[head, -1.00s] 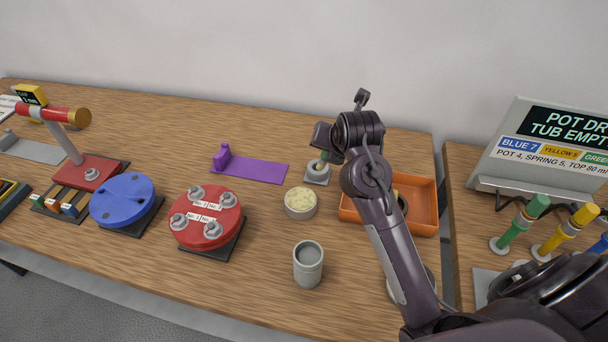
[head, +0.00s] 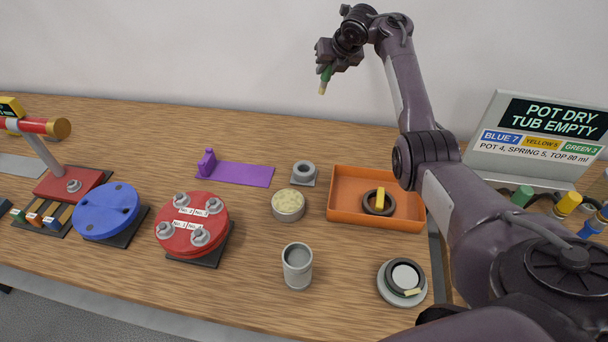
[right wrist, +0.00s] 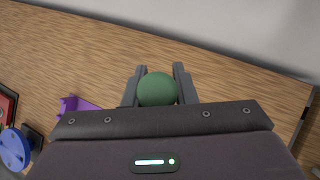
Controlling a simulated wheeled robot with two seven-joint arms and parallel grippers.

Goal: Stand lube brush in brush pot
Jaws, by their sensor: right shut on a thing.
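The lube brush (head: 325,79) has a green handle and a pale tip pointing down. My right gripper (head: 328,62) is shut on its handle and holds it high above the back of the table. In the right wrist view the round green handle end (right wrist: 157,89) sits between the fingers (right wrist: 157,86); the tip is hidden there. An open grey cup (head: 297,268), which looks like the brush pot, stands upright and appears empty near the front of the table. A small grey socket (head: 303,174) on a square base stands behind it. My left gripper is not in view.
A tub of pale grease (head: 288,206) stands between cup and socket. An orange tray (head: 345,210) holding a dark ring is to the right, with a round grey dish (head: 388,288) in front. Red (head: 192,230) and blue (head: 105,211) discs and a purple stand (head: 240,173) are left.

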